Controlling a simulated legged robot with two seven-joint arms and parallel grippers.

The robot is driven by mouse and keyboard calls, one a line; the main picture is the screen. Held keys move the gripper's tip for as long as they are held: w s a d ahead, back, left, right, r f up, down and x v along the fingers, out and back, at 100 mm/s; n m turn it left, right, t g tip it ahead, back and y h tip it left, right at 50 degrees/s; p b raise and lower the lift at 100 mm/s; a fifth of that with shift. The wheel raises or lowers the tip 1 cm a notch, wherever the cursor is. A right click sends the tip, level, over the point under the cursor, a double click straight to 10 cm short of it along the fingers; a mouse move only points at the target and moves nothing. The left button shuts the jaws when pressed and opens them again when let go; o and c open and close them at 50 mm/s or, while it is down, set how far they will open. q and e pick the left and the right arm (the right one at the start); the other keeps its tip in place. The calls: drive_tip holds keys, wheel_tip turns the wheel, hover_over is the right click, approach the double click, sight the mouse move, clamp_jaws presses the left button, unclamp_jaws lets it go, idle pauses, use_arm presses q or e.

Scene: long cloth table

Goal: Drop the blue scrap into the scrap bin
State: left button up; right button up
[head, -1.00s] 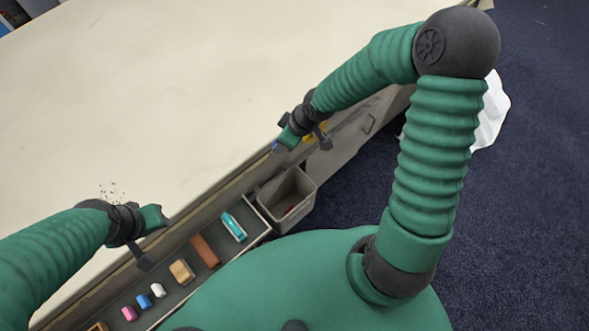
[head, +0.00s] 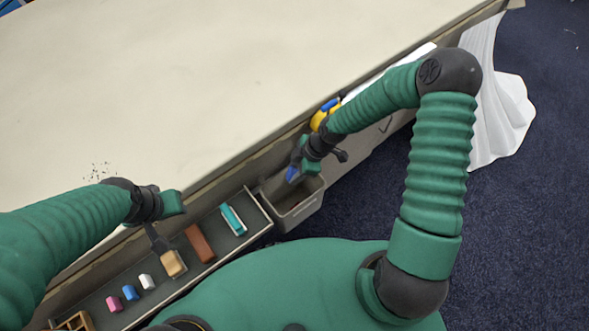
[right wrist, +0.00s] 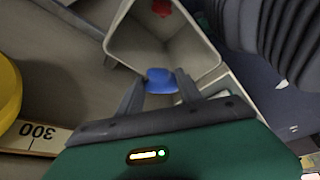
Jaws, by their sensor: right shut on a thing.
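The blue scrap (head: 292,174) is between the fingers of my right gripper (head: 294,170), which is shut on it. In the right wrist view the scrap (right wrist: 161,81) sits between the two fingertips (right wrist: 160,90), overlapping the near side of the bin's mouth. The grey scrap bin (head: 301,213) hangs at the table's front side, and the gripper is over its back left part in the head view. In the right wrist view the bin (right wrist: 194,55) is open, with a red piece (right wrist: 161,8) inside. My left gripper (head: 164,225) is over the tray; its jaws do not show clearly.
A grey tray (head: 262,222) left of the bin holds a teal-and-white item (head: 233,219), a brown block (head: 200,243), a tan block (head: 173,264) and small coloured pieces. A yellow thing (head: 319,121) lies beyond my right gripper. White cloth (head: 490,110) hangs at the right. The tabletop is mostly clear.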

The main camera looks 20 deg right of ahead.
drive_tip(key=shift+a+r, duration=0.15)
drive_tip(key=o, duration=0.9)
drive_tip(key=shift+a, duration=0.2)
drive_tip(key=o, duration=0.5)
drive_tip(key=shift+a, duration=0.25)
drive_tip(key=shift+d+r, duration=0.1)
drive_tip(key=shift+d, duration=0.3)
use_arm(q)
drive_tip(key=r+p, duration=0.3)
drive_tip(key=shift+a+r, duration=0.15)
drive_tip(key=shift+a, duration=0.2)
use_arm(e)
drive_tip(key=v, duration=1.6)
drive_tip(key=shift+r, duration=0.25)
use_arm(q)
drive_tip(key=shift+a, duration=0.1)
use_arm(e)
drive_tip(key=shift+a, duration=0.1)
